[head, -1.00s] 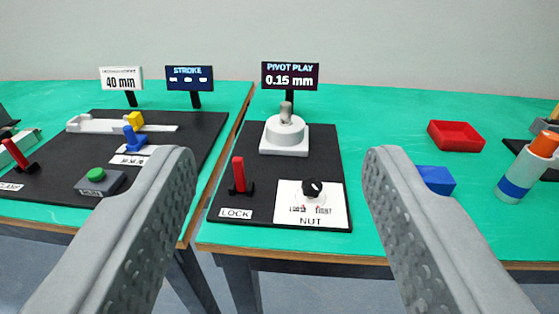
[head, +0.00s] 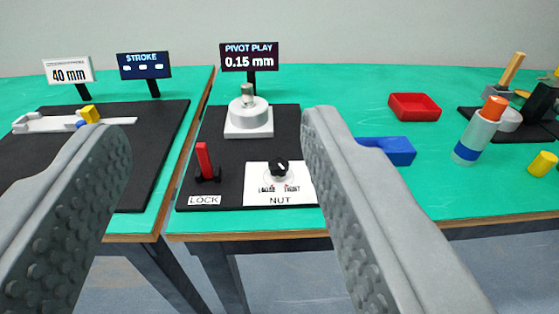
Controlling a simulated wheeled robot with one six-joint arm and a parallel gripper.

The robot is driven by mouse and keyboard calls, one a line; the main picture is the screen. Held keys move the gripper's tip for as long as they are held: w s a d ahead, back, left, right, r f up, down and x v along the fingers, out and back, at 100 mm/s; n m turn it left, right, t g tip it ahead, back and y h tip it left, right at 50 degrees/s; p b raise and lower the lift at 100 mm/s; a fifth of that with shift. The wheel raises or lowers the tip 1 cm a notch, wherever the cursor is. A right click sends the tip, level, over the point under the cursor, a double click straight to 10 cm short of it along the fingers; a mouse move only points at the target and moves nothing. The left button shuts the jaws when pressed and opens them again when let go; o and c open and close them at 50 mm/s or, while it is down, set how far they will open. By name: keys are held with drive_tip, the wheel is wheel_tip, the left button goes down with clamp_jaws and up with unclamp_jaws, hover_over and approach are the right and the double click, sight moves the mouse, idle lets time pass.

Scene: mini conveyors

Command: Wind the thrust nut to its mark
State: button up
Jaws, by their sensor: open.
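The thrust nut is a black knob (head: 278,167) on a white plate (head: 262,194) marked NUT, with LOOSE and TIGHT printed below the knob. It sits at the front right of a black board. My gripper (head: 212,120) is open and empty, its two grey fingers reaching in from the lower left and lower right. The knob shows between the fingers, nearer the right one, and looks apart from both. A red LOCK lever (head: 205,160) stands upright left of the nut. A display (head: 249,57) behind reads PIVOT PLAY 0.15 mm. The knob's exact pointer direction is too small to tell.
A white pivot base with a metal post (head: 248,117) stands behind the nut. A blue block (head: 398,151), a red tray (head: 415,106) and a grey-orange bottle (head: 480,132) are to the right. The left table holds a STROKE display (head: 144,65) and a slide (head: 40,122).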

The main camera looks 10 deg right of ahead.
drive_tip(key=m+g, duration=1.7)
drive_tip(key=m, duration=1)
hover_over(279, 164)
wheel_tip(279, 164, down, 6)
wheel_tip(279, 164, down, 18)
drive_tip(key=shift+r, duration=0.2)
drive_tip(key=c, duration=1)
